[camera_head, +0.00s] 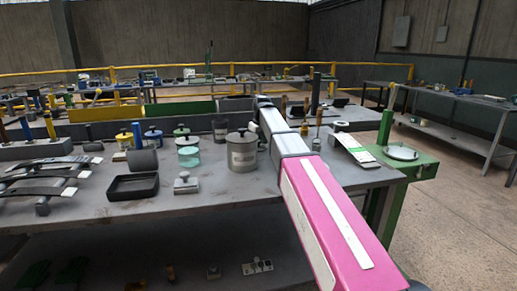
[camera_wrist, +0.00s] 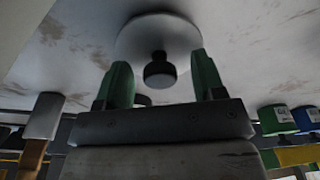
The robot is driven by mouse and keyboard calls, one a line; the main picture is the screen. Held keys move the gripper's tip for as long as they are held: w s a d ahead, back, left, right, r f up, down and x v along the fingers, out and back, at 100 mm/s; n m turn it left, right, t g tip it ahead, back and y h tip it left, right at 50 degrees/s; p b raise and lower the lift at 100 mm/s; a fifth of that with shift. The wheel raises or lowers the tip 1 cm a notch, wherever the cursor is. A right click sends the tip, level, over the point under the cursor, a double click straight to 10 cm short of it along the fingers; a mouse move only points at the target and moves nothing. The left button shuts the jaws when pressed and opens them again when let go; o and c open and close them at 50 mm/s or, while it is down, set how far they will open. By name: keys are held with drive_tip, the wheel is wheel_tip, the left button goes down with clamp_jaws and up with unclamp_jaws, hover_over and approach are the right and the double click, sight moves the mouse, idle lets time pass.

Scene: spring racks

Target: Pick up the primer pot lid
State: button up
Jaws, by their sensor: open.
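A grey lidded pot (camera_head: 242,155) stands near the front edge of the workbench in the head view. Its round lid (camera_head: 240,138) has a small dark knob on top. In the wrist view a pale round lid (camera_wrist: 140,35) with a dark knob (camera_wrist: 160,72) faces me. It appears to be the same lid. My gripper (camera_wrist: 160,58) is open, with its two green fingers on either side of the knob and gaps between. I cannot tell whether the fingers are level with the knob.
Jars with coloured lids, one a pale green jar (camera_head: 189,156), stand left of the pot. A black tray (camera_head: 133,186) and a small metal block (camera_head: 186,183) lie in front of them. Wooden-handled tools (camera_head: 317,130) stand right of my arm. A green cart (camera_head: 425,165) adjoins the bench.

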drive_tip(key=shift+f, duration=0.2)
drive_tip(key=c, duration=1)
drive_tip(key=shift+r, duration=0.15)
